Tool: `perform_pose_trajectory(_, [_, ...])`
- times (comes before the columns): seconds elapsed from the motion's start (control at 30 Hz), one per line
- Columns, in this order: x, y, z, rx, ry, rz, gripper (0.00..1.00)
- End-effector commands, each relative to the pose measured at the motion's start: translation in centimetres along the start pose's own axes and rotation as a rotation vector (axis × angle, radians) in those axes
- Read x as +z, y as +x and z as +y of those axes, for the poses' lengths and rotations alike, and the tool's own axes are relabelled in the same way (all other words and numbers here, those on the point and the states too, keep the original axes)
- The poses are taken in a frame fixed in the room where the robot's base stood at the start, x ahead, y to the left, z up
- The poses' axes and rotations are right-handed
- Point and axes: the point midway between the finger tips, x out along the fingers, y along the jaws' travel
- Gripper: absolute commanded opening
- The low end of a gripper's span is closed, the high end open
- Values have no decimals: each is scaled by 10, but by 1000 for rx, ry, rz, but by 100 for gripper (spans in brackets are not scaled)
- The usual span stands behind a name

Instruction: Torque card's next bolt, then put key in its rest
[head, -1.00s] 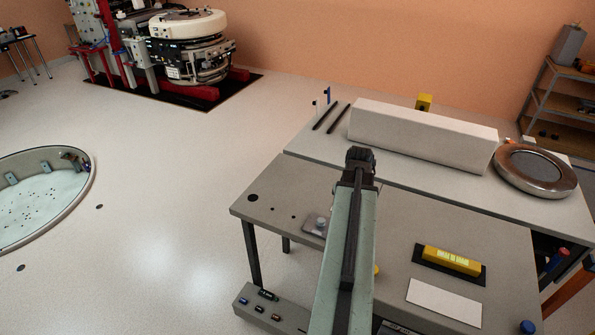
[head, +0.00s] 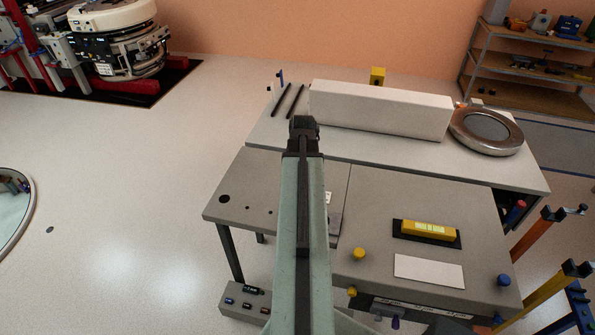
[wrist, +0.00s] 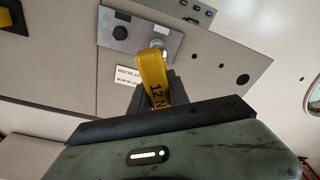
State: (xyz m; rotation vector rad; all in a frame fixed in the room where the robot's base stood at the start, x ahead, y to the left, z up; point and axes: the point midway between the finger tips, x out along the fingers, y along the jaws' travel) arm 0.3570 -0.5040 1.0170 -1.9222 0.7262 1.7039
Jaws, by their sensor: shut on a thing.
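My gripper (wrist: 157,92) is shut on the yellow key (wrist: 154,78), which is marked "12 N". The key's far end overlaps a silver bolt (wrist: 159,46) on a grey metal plate (wrist: 140,32) with a dark round hole. I cannot tell whether the key is seated on the bolt. A white label (wrist: 128,75) with print lies beside the plate. In the head view my arm hides my gripper, the key and most of the plate; part of the plate (head: 335,224) shows right of the arm. I cannot identify the key's rest with certainty.
A yellow block (head: 429,229) sits on a black pad, with a blank white card (head: 430,271) in front. A long white block (head: 380,110) and a round metal ring (head: 486,131) stand behind. A grey box (head: 245,305) with small parts stands front left.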

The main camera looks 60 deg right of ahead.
Motion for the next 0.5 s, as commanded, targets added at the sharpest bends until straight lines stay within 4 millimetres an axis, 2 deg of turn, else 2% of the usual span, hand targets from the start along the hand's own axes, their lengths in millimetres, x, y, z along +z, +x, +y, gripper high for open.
perform_pose_trajectory(0.03, [-3, -16, 1, 4, 30, 0, 0])
perform_pose_trajectory(0.07, [-3, -17, 1, 6, 44, 0, 0])
perform_pose_trajectory(0.5, [-1, -7, 1, 7, 60, 1, 0])
